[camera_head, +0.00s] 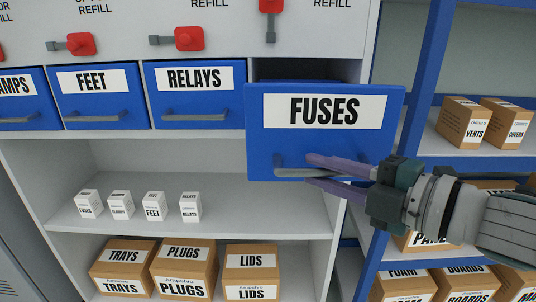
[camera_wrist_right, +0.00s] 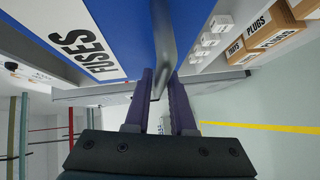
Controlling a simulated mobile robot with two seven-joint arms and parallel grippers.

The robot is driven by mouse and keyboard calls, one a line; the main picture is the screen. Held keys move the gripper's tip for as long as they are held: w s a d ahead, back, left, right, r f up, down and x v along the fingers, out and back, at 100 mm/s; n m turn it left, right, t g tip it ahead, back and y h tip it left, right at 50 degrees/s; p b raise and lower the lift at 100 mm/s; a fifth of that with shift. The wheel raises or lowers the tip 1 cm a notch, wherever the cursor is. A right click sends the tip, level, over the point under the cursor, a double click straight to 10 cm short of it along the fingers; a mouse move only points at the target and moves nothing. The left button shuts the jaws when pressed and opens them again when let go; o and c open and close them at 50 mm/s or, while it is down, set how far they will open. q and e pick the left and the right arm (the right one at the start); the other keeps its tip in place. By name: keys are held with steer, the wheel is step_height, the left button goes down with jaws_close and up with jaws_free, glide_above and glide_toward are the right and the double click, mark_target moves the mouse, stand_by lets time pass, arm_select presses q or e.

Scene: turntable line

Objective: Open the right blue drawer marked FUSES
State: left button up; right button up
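The blue FUSES drawer (camera_head: 265,112) is at the right end of the drawer row in the head view. It stands out in front of its neighbours, with a dark gap above its front, so it is partly open. Its grey bar handle (camera_head: 284,172) is low on the front. My right gripper (camera_head: 309,169) comes in from the right, its two purple fingers above and below the handle. In the right wrist view the handle (camera_wrist_right: 164,40) runs in between the fingertips with little gap, and the gripper is shut on it. My left gripper is not in view.
The RELAYS drawer (camera_head: 196,95) and FEET drawer (camera_head: 98,97) are shut. A shelf below holds small white boxes (camera_head: 154,207), with cardboard boxes (camera_head: 183,270) lower down. A blue-framed rack (camera_head: 420,85) with cartons stands at the right, close to my right arm.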

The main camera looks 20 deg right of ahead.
steer(key=o, duration=0.3)
steer(key=v, duration=1)
stand_by(0.4)
